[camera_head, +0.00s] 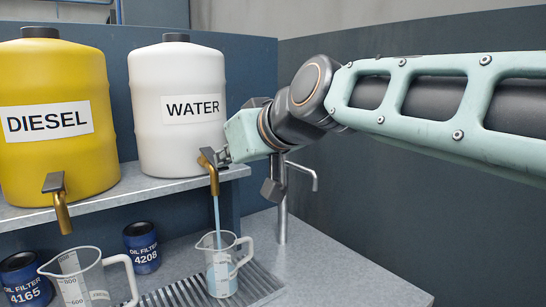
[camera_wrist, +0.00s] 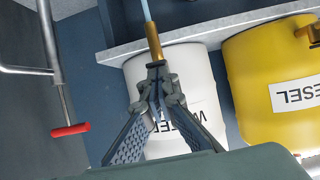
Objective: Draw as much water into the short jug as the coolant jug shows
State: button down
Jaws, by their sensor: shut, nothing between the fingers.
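A white tank labelled WATER (camera_head: 165,110) stands on the shelf; it also shows upside down in the wrist view (camera_wrist: 200,70). Its brass tap (camera_head: 213,178) is running, and a thin stream falls into a clear measuring jug (camera_head: 226,262) on the drain grate. Pale blue water stands in that jug; its exact level is too small to read. My gripper (camera_head: 222,155) is shut and empty, its fingertips at the tap's top. In the wrist view its tips (camera_wrist: 157,72) meet beside the brass spout. Another clear graduated jug (camera_head: 85,275) is at lower left, partly cut off; its level is unclear.
A yellow DIESEL tank (camera_head: 55,120) with its own tap (camera_head: 59,205) stands left on the shelf (camera_head: 110,190). Blue oil filters (camera_head: 142,248) stand below. A metal faucet (camera_head: 283,210) rises behind my gripper. The counter at right (camera_head: 350,265) is clear.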

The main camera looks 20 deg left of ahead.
dwell(0.7)
jog(key=shift+r+p, duration=0.45)
jog(key=shift+r, duration=0.3)
jog(key=s+d+r+p, duration=0.3)
jog(key=s+d+r, duration=0.2)
jog(key=r, duration=0.5)
jog(key=shift+d+r+p, duration=0.3)
jog(key=shift+d+p, duration=0.1)
jog(key=shift+d, duration=0.2)
